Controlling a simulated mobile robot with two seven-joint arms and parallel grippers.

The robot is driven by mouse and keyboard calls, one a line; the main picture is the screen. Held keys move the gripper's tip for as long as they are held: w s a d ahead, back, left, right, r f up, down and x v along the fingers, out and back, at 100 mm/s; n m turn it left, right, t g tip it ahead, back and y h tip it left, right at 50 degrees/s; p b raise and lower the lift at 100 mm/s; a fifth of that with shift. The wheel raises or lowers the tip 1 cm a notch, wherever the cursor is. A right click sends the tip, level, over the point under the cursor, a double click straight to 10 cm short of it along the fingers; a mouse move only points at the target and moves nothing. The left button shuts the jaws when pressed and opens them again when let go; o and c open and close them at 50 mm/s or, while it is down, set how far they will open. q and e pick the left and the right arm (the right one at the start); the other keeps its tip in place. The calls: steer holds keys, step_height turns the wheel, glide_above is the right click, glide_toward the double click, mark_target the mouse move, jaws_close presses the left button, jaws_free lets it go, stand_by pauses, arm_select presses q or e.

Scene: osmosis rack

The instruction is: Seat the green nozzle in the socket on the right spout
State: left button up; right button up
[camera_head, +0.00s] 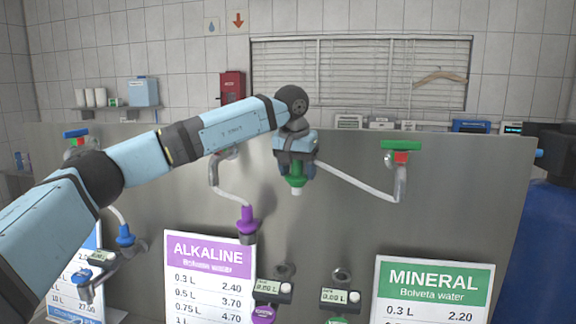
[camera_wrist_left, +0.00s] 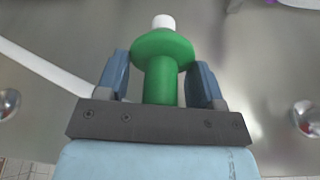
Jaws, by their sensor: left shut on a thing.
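My left gripper (camera_head: 296,172) is shut on the green nozzle (camera_head: 297,183), in front of the steel panel. The nozzle hangs about upright, its white tip down. In the left wrist view the green nozzle (camera_wrist_left: 160,68) sits between the two blue fingers of the left gripper (camera_wrist_left: 162,82), its flange and white tip beyond them. The right spout (camera_head: 365,185) is a pale pipe running from a valve with a green handle (camera_head: 401,146) leftward to beside the gripper. Its left end and the socket are hidden behind the gripper. My right gripper is not in view.
A purple nozzle (camera_head: 247,222) on its own spout hangs left of the gripper. A blue nozzle (camera_head: 124,236) is further left. Price signs for alkaline (camera_head: 210,250) and mineral (camera_head: 434,278) water stand below. The panel between the signs carries small displays.

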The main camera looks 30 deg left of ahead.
arm_select(q)
steer(key=shift+w+d+p, duration=0.2)
steer(key=shift+w+d, duration=0.3)
steer(key=shift+d, duration=1.45)
steer(key=shift+w+d+p, duration=0.2)
steer(key=shift+w+d, duration=0.3)
steer(key=shift+d, duration=1.5)
steer(key=shift+w+d+p, duration=0.2)
steer(key=shift+w+d, duration=0.3)
steer(key=shift+d, duration=1.45)
steer(key=shift+f+b, duration=4.4)
steer(key=shift+f, duration=5.9)
